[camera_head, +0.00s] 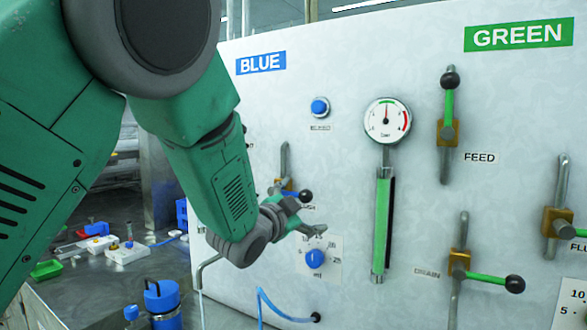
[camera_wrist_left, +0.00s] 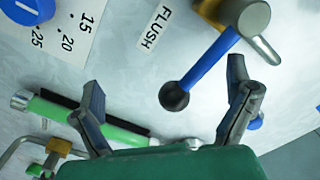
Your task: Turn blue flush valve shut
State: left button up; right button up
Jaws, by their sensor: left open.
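The blue flush valve shows in the left wrist view as a blue lever (camera_wrist_left: 208,72) with a black ball end (camera_wrist_left: 174,96), on a brass body by a grey pipe, beside a FLUSH label (camera_wrist_left: 155,28). In the head view its black ball (camera_head: 306,196) shows just above my left gripper (camera_head: 306,217); the arm hides part of the valve. In the wrist view my left gripper (camera_wrist_left: 165,76) is open and empty. The ball appears between its two fingers, with no visible contact. The lever slants away from the pipe's line. My right gripper is not in view.
A blue dial (camera_head: 315,258) sits just below the gripper. A gauge (camera_head: 387,121) above a green sight tube (camera_head: 382,222) stands to the right. Green-handled feed (camera_head: 449,105) and drain (camera_head: 490,279) valves are farther right. A bench with small items is at lower left.

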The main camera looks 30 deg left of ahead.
pick_arm(q)
jog(key=shift+d+r, duration=0.15)
jog(key=shift+d, duration=0.25)
jog(key=shift+s+d, duration=0.15)
jog(key=shift+s, duration=0.4)
jog(key=s+b, duration=0.1)
jog(key=s, duration=0.7)
jog(key=shift+a, duration=0.4)
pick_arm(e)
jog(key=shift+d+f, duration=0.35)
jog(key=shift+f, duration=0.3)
pick_arm(q)
jog(key=shift+a, duration=0.2)
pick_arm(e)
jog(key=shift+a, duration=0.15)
